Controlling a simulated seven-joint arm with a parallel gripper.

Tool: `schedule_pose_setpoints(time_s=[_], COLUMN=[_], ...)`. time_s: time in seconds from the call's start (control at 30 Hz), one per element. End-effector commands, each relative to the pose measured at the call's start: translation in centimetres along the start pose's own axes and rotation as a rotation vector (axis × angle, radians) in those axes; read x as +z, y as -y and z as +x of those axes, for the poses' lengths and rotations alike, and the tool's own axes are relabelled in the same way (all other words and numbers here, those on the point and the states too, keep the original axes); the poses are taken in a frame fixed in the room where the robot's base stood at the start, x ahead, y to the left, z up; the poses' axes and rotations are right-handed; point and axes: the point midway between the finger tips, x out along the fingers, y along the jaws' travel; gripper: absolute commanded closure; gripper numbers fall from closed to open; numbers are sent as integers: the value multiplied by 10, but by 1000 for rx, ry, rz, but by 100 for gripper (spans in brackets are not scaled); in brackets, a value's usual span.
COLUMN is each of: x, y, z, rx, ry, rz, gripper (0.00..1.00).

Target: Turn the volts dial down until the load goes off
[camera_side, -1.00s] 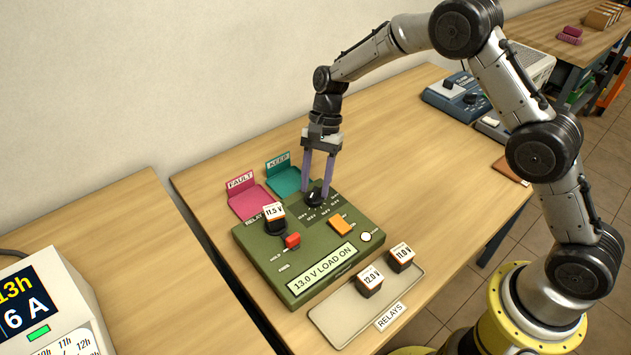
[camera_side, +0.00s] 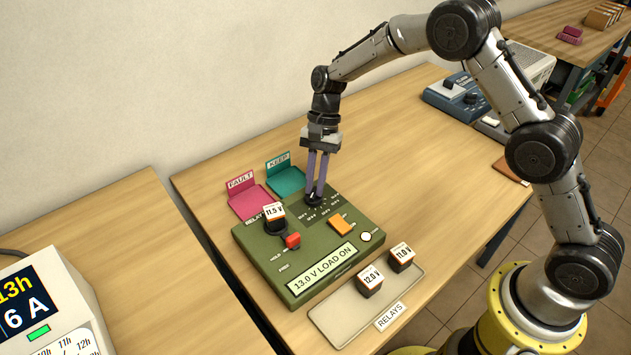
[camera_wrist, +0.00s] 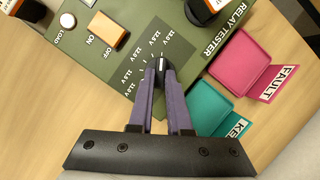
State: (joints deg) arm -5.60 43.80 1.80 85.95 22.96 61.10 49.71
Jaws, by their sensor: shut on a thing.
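The green relay tester (camera_side: 335,243) stands on the wooden table, and its display (camera_side: 324,270) reads "13.0 V LOAD ON". The black volts dial (camera_side: 314,201) is on its upper right part; it also shows in the wrist view (camera_wrist: 161,66), with volt marks around it. My gripper (camera_side: 316,192) points down with its purple fingers shut on the dial, one on each side, as the wrist view also shows (camera_wrist: 161,80). The round load lamp (camera_side: 365,237) looks pale white. A relay marked 11.5 V (camera_side: 274,216) sits in the tester's socket.
An orange switch (camera_side: 340,226) and a red lever (camera_side: 293,240) rise from the tester. The pink FAULT tray (camera_side: 247,204) and teal KEEP tray (camera_side: 288,183) stand behind it. Relays marked 12.0 V (camera_side: 370,281) and 11.0 V (camera_side: 402,256) are on the relay tray (camera_side: 335,322) in front.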

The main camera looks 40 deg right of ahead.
Motion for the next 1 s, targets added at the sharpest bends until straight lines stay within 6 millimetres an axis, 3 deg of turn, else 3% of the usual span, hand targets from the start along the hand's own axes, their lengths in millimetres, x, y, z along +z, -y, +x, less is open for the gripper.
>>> schedule_pose_setpoints(time_s=[0.6,1.0], x=[1,0], y=[5,6], z=[-1,-1], rx=[145,182], ry=[-2,-3], rz=[-352,-444], gripper=[100,100])
